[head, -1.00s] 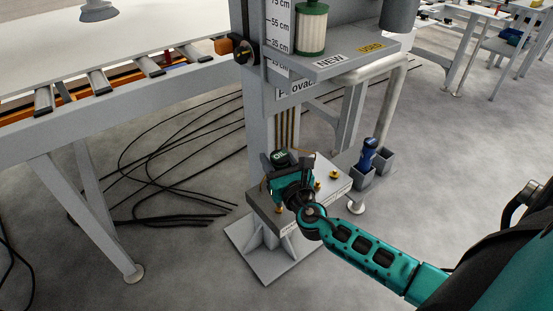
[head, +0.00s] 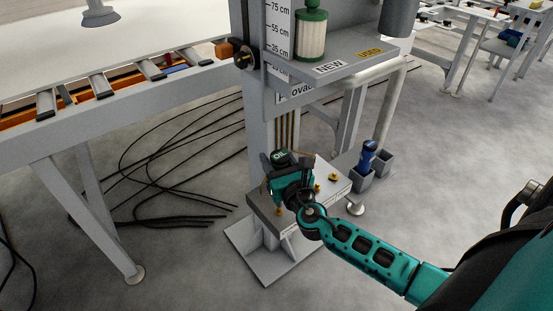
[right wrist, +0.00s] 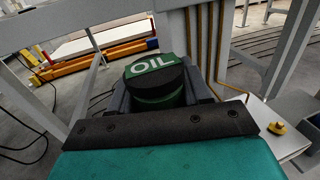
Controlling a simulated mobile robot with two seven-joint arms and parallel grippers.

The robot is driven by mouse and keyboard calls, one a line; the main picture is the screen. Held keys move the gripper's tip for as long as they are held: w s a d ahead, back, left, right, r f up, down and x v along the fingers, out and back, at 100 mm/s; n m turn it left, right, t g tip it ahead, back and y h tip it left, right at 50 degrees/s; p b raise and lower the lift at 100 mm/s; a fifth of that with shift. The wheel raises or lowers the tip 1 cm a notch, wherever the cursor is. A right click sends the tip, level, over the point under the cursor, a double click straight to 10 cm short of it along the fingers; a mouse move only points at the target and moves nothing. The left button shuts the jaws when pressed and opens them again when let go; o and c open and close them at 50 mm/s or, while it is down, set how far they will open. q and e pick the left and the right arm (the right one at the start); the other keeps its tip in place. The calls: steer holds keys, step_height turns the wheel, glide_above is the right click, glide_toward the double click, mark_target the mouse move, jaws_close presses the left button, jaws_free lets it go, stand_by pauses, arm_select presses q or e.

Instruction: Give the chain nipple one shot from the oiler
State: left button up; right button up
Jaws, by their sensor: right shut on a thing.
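The oiler (head: 280,157) has a dark green body and a black cap marked OIL. It also shows in the right wrist view (right wrist: 155,80), between my fingers. My right gripper (head: 283,176) is shut on the oiler over the left part of the small grey shelf (head: 336,190). Brass nipples stand on this shelf: one (head: 334,177) at the right, one (head: 317,188) near the middle, and one (head: 279,211) at the front left by my gripper. I cannot read which is the chain nipple. The oiler's tip is hidden. My left gripper is not in view.
A blue tool (head: 368,154) stands in a grey holder (head: 384,160) right of the shelf. Above is a shelf (head: 350,64) labelled NEW and USED, bearing a green-capped filter (head: 311,35). A roller conveyor (head: 150,85) lies left. Black cables (head: 160,190) lie on the floor.

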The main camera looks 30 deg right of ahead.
steer(key=shift+r+p, duration=2.45)
steer(key=shift+r, duration=0.2)
steer(key=shift+f, duration=0.1)
